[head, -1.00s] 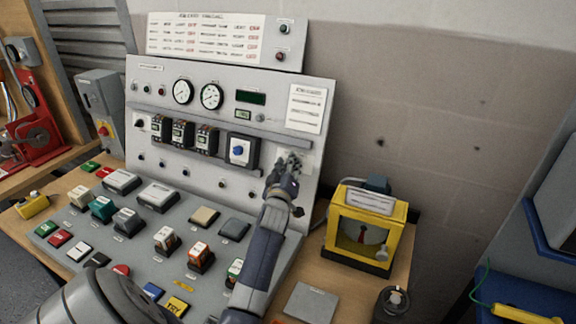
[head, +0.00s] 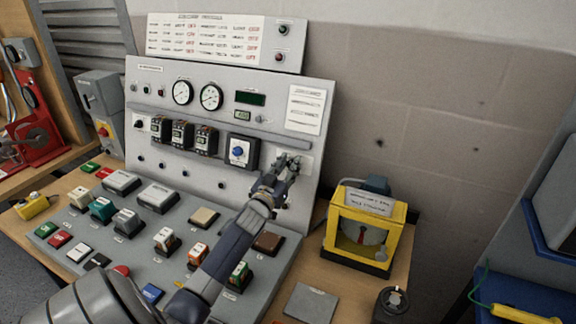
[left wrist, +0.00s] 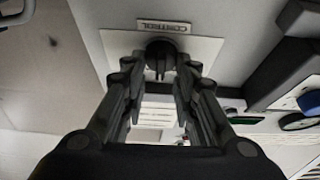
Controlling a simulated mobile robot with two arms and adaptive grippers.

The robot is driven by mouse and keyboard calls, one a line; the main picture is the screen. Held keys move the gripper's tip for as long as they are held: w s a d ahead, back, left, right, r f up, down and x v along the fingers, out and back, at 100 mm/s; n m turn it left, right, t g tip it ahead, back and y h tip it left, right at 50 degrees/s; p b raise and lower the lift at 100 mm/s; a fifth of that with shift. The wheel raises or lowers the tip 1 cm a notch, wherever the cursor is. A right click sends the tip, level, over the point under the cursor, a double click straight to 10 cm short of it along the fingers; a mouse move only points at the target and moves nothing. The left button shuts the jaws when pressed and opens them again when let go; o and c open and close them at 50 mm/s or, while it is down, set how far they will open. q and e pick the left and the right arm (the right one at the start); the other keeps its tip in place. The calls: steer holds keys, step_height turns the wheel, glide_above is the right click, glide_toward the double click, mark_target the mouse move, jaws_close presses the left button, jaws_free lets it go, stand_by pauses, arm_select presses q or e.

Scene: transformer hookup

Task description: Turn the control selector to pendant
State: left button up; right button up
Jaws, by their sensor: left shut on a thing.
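The control selector is a dark round knob (left wrist: 160,50) on a pale plate (left wrist: 115,45) marked CONTROL in the left wrist view. In the head view the knob is hidden behind my left gripper (head: 288,163), at the right side of the upright panel. The left gripper's two dark fingers (left wrist: 158,75) are at the knob's sides and shut on it. Which position the selector points to cannot be read here. My right gripper is not in view.
The upright panel (head: 290,110) carries gauges, breakers and a blue knob (head: 238,152) left of my gripper. The sloped desk (head: 130,262) below holds several push buttons. A yellow-framed box (head: 340,265) stands right of the panel. A grey wall (head: 440,170) lies behind.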

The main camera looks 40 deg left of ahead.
arm_select(q)
steer(key=m+h, duration=0.1)
steer(key=m, duration=0.1)
steer(key=m+h, duration=0.1)
steer(key=m, duration=0.2)
steer(key=shift+t+h+p, duration=0.3)
steer(key=shift+p, duration=0.05)
steer(key=shift+d+f+m+h+p, duration=0.1)
steer(key=shift+m+h+p, duration=0.15)
steer(key=shift+m+h, duration=0.75)
steer(key=shift+m+h+p, duration=0.2)
steer(key=shift+m+h, duration=0.1)
steer(key=shift+m, duration=1.7)
steer(key=o, duration=1)
steer(key=shift+o, duration=0.2)
steer(key=s, duration=1.2)
steer(key=shift+d, duration=0.15)
